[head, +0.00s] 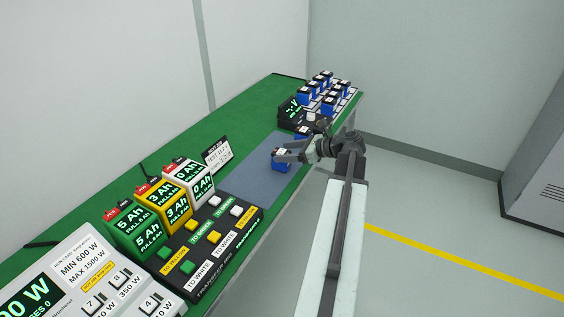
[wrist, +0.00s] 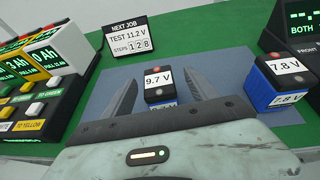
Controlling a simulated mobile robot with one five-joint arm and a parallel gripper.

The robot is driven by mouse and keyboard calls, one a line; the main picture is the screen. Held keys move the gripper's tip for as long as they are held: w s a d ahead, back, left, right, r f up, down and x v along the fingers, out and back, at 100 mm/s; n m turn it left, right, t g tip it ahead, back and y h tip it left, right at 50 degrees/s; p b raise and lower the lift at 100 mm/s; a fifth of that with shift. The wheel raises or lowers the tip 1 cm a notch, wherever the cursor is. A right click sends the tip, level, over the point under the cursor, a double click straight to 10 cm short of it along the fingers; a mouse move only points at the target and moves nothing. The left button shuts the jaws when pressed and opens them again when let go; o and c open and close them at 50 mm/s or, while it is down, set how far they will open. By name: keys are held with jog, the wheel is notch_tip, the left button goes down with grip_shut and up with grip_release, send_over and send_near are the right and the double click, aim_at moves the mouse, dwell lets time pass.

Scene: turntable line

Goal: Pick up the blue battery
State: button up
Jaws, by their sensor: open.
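A blue battery (head: 281,159) with a dark top stands upright on the grey-blue mat (head: 245,178). In the wrist view this battery (wrist: 159,79) shows a label reading 9.7 V. My gripper (wrist: 162,84) is open, with one finger on each side of it and gaps left and right. In the head view my gripper (head: 284,153) reaches it from the right. Another blue battery (wrist: 284,82), labelled 7.8 V, stands to the right of my fingers. In the head view that second battery (head: 301,131) is partly hidden behind my arm.
A card (wrist: 133,38) reading TEST 11.2 V stands behind the mat. The transfer panel (head: 210,240) with colored buttons and the green, yellow and white Ah blocks (head: 165,205) are at left. A black display (head: 291,108) and several blue batteries in a rack (head: 325,95) stand at the far end.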

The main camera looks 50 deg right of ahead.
aim_at(281, 152)
jog(key=b+x, duration=0.2)
jog(key=x, duration=0.3)
jog(key=shift+a, duration=0.15)
jog(key=shift+r, duration=0.1)
jog(key=shift+c, duration=0.4)
grip_shut()
jog(key=shift+r, duration=0.1)
